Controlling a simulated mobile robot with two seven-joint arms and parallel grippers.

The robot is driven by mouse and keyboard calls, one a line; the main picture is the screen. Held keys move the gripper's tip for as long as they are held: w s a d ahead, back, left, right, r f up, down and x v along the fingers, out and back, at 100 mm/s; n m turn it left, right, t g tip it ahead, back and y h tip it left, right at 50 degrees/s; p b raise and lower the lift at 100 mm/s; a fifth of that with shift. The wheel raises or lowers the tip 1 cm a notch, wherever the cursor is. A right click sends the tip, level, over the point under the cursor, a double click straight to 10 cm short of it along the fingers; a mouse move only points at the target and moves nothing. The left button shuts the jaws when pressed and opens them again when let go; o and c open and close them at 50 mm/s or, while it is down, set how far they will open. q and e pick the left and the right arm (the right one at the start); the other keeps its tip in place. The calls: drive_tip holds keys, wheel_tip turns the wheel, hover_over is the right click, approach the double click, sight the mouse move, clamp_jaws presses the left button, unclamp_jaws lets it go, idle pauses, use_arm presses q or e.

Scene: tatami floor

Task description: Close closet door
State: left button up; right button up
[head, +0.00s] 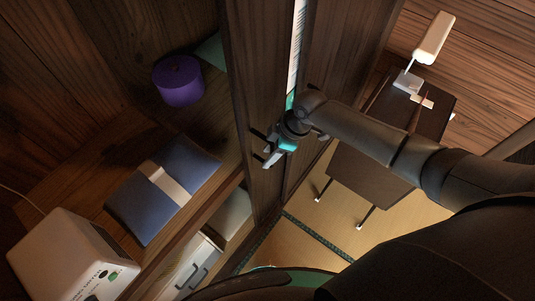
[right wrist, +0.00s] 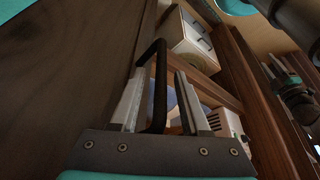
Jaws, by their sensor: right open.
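The closet door (head: 252,60) is a dark wooden panel standing beside the closet shelf in the head view. It fills the left of the right wrist view (right wrist: 60,85). My right gripper (head: 263,149) is at the door's face, with its jaws open. In the right wrist view, the black bar handle (right wrist: 158,85) rises between its two separated fingers (right wrist: 160,100). I cannot tell whether they touch the bar. What looks like my left gripper (right wrist: 284,75) shows at the right of the right wrist view, too small to judge its jaws.
The closet shelf holds a purple roll (head: 179,80), a folded blue cloth (head: 190,160) with a pale band and a white box device (head: 65,258). A white drawer unit (head: 195,262) is below. A low dark table (head: 365,165) with a lamp (head: 433,38) stands on tatami at right.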

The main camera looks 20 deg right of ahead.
drive_tip(key=shift+a+f, duration=0.2)
drive_tip(key=shift+f, duration=0.35)
drive_tip(key=shift+c, duration=0.3)
clamp_jaws()
idle(0.8)
